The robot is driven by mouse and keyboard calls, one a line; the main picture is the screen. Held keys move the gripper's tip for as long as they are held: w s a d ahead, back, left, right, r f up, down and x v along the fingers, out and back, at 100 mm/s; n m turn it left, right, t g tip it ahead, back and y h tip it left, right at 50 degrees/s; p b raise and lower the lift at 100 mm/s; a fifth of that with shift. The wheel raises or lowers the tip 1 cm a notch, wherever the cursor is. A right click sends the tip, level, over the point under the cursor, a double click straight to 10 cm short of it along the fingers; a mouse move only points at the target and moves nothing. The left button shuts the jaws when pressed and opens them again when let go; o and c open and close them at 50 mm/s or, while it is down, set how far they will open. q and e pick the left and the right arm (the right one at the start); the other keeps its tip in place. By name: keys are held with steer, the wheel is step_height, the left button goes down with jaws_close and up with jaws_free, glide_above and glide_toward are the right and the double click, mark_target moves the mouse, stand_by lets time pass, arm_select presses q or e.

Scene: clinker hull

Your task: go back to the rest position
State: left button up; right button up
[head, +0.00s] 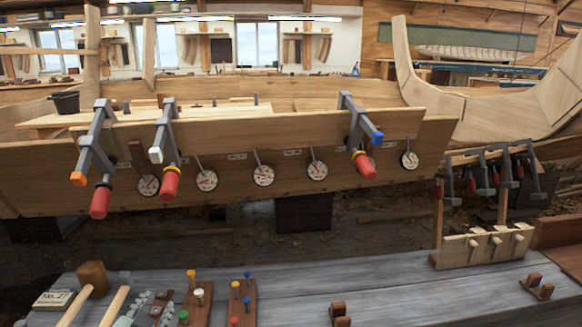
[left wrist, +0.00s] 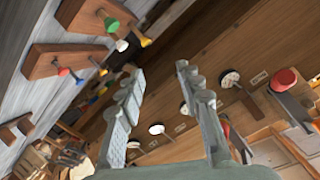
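My left gripper (head: 154,297) is low in the head view, over the grey bench near the pegged wooden blocks. In the left wrist view my left gripper (left wrist: 160,72) shows two grey-green fingers spread apart, with nothing held between them. My right gripper is not in view.
The grey bench (head: 390,290) holds a mallet (head: 92,278), a label plate (head: 53,299) and pegged blocks (head: 241,303). Behind it stands the plank hull (head: 330,130), with clamps (head: 93,150) and round dials (head: 263,175). A clamp rack (head: 483,244) stands at right. The bench middle is mostly clear.

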arm_select(q)
steer(key=s+d+f+n+g, duration=0.2)
steer(key=s+f+g, duration=0.9)
steer(key=s+f, duration=1.2)
steer(key=s+n, duration=0.1)
steer(key=s, duration=0.3)
steer(key=shift+f+h, duration=0.25)
steer(key=shift+h, duration=0.15)
steer(key=shift+w, duration=0.1)
